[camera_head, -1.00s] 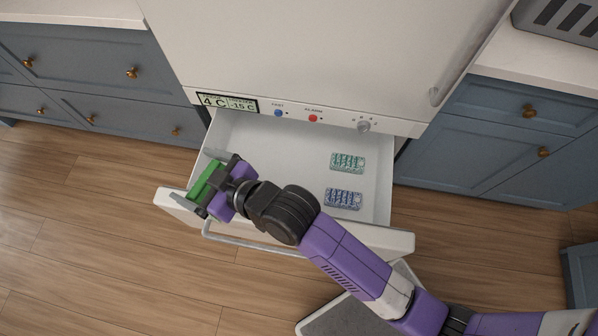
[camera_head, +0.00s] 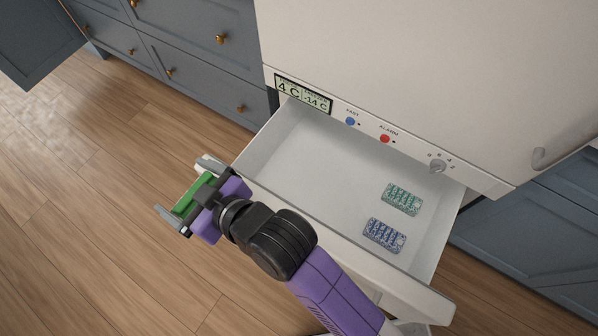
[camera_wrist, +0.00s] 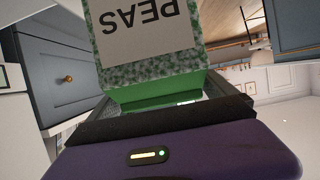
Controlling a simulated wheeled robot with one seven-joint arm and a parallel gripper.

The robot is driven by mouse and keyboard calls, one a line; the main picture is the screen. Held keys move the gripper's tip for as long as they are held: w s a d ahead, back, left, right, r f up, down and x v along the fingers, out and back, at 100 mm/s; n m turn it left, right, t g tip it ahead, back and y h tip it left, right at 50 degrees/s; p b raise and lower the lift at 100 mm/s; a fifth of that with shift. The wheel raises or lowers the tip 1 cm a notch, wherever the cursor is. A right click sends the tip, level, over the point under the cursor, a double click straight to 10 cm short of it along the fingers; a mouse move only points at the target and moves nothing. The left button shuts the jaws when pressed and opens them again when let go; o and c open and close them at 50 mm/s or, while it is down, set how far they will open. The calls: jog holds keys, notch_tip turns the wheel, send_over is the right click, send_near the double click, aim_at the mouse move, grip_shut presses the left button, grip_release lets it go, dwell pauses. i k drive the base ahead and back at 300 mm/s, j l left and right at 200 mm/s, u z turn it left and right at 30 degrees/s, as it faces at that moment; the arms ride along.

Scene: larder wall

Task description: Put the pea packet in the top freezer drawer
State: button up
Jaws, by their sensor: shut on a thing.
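The pea packet (camera_head: 196,198) is green in the head view. In the wrist view its label reads PEAS upside down on the packet (camera_wrist: 148,45), with a speckled green border. My gripper (camera_head: 189,193) is shut on it and holds it up at the left of the picture. The top freezer drawer (camera_head: 315,175) is pulled open, its white floor mostly bare. In the head view the packet and gripper appear beyond the drawer's front left corner, against the wooden floor. Their height above the drawer's rim is hard to tell.
A green ice tray (camera_head: 402,199) and a blue ice tray (camera_head: 384,236) lie at the right of the drawer. The fridge's control strip (camera_head: 371,131) overhangs its back. Blue cabinets (camera_head: 190,62) stand left. The drawer's left half is clear.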

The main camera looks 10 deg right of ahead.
aim_at(289, 174)
jog(key=i+l, duration=0.7)
jog(key=l, duration=0.25)
